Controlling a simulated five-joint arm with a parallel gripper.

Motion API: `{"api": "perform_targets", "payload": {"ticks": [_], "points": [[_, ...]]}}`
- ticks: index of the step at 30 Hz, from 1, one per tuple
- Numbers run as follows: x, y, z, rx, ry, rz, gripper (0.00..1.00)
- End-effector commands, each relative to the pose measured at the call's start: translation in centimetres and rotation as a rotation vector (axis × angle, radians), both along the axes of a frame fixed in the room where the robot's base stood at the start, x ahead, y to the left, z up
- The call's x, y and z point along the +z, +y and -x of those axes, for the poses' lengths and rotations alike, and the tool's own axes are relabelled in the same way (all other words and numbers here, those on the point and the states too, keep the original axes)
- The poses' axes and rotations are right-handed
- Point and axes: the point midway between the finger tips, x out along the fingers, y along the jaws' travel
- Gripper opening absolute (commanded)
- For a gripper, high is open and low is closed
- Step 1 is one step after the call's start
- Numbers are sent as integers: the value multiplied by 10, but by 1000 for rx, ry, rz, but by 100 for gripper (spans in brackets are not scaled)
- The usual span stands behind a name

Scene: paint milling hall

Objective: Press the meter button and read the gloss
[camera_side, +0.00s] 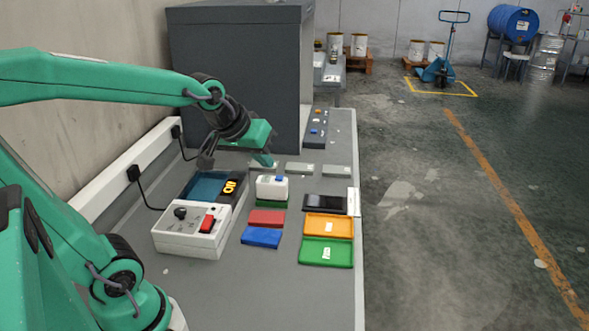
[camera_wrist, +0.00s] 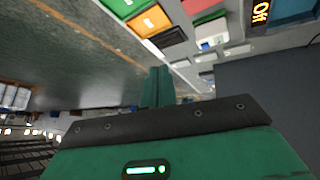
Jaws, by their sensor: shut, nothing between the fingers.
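The white meter (camera_side: 272,193) with a blue button (camera_side: 282,179) on its top stands at the back edge of a green panel (camera_side: 272,204) on the bench. The meter also shows in the wrist view (camera_wrist: 211,32), upside down. No reading on it can be made out. My gripper (camera_side: 263,162) is shut and empty, held above and a little behind the meter, pointing down. In the side view it looks apart from the button. Its shut fingers also show in the wrist view (camera_wrist: 158,84), away from the meter.
Red (camera_side: 267,218) and blue (camera_side: 262,237) panels lie before the meter. A white switch box (camera_side: 185,240) stands left, by a lit orange display (camera_side: 230,187). Orange (camera_side: 330,238) and green (camera_side: 325,262) trays lie right. A large grey cabinet (camera_side: 240,60) rises behind.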

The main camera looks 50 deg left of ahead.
Motion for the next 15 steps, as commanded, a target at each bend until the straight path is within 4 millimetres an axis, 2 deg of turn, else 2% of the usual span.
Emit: {"api": "perform_targets", "payload": {"ticks": [3, 15], "points": [[-4, 17, -22, 86, -25, 32, 0], [-22, 78, -86, 363, -134, 139, 0]]}}
